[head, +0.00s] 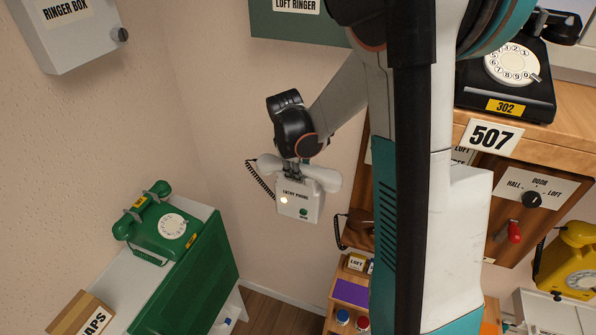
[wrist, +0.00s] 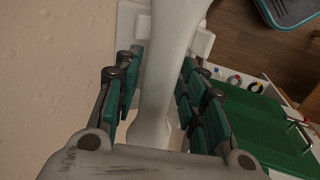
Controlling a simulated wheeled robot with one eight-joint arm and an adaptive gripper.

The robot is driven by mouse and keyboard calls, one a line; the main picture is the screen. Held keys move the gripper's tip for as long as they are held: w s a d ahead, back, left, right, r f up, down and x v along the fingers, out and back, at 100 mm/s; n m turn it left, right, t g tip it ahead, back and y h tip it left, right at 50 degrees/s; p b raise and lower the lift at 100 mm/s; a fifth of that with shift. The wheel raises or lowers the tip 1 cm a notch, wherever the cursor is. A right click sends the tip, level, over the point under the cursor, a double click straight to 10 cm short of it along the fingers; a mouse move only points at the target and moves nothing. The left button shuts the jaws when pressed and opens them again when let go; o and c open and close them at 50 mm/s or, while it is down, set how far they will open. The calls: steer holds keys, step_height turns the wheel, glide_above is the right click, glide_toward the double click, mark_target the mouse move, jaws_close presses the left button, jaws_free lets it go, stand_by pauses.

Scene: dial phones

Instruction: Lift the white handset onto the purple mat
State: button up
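The white handset (head: 325,178) lies across the top of the white entry phone (head: 300,205) on the wall. My gripper (head: 291,168) is at the middle of the handset, reaching down over it. In the wrist view the handset (wrist: 163,85) runs between the green finger pads (wrist: 160,90). The pads are very near both its sides; I cannot tell if they press on it. The purple mat (head: 350,292) lies on a wooden shelf at the lower middle of the head view, lower than the phone and to its right, partly beside my arm.
A green dial phone (head: 170,226) stands on a green-fronted cabinet (head: 200,275) at the left. A coiled black cord (head: 258,178) hangs left of the entry phone. Red- and blue-capped jars (head: 352,320) stand below the mat. A yellow phone (head: 570,262) and a black phone (head: 505,85) are at the right.

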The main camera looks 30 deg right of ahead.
jaws_close()
